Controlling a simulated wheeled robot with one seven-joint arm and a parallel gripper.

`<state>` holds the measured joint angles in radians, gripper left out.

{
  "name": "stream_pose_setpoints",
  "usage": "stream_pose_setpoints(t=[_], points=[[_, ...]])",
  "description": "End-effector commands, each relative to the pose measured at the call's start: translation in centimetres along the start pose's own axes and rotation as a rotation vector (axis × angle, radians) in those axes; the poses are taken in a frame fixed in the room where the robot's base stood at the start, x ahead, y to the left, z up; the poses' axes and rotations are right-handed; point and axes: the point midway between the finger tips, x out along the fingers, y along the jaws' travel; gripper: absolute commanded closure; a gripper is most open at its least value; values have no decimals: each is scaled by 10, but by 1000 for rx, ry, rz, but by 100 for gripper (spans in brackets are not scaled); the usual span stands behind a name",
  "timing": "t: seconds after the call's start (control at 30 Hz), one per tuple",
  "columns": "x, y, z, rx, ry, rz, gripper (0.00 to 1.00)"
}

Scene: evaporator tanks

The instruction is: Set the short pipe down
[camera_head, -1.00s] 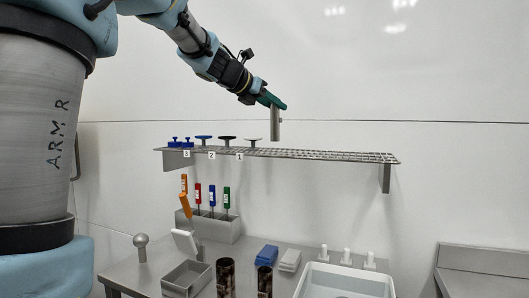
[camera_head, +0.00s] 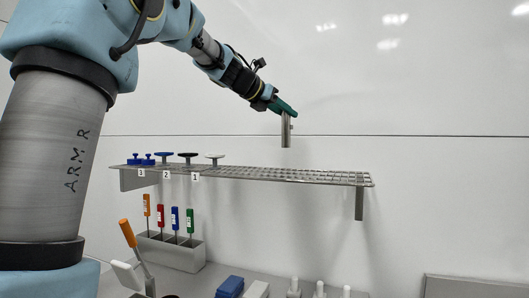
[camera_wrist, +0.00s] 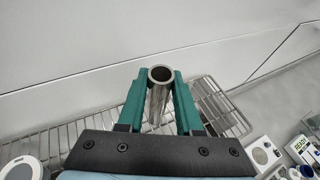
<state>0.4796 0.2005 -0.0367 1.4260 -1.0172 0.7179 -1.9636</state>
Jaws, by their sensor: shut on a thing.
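The short pipe (camera_head: 286,130) is a grey metal tube hanging upright from my gripper (camera_head: 285,108). In the wrist view the green fingers of my gripper (camera_wrist: 160,95) are shut on the short pipe (camera_wrist: 158,100), and its open round end faces the camera. The wire shelf (camera_head: 290,175) is on the wall below the pipe. The pipe's lower end appears a little above the shelf, apart from it. The shelf's wire grid also shows under the fingers in the wrist view (camera_wrist: 215,105).
Blue, black and white knobbed parts (camera_head: 188,157) stand on the shelf's left end by number labels. The shelf's right half is bare. Below are a holder with coloured-handled tools (camera_head: 170,250), a blue block (camera_head: 230,287) and white bottle tops (camera_head: 320,289).

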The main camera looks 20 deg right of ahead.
Motion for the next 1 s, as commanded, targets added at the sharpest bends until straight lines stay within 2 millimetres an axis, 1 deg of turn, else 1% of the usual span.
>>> stream_pose_setpoints(t=[0.03, 0.1, 0.27, 0.4, 0.5, 0.6, 0.83, 0.93, 0.97, 1.0], points=[[4, 0, -10, -3, 2, -1, 100], [8, 0, -21, -3, 1, -1, 100], [14, 0, -34, -1, 0, -1, 100], [21, 0, -52, -2, 2, 0, 100], [26, 0, -63, -2, 1, -1, 100], [28, 0, -67, 0, 0, 0, 100], [28, 0, -66, 0, -1, 0, 100], [29, 0, -70, 0, 0, 0, 100], [29, 0, -70, 0, 0, 0, 65], [29, 0, -69, 0, 0, 0, 60]])
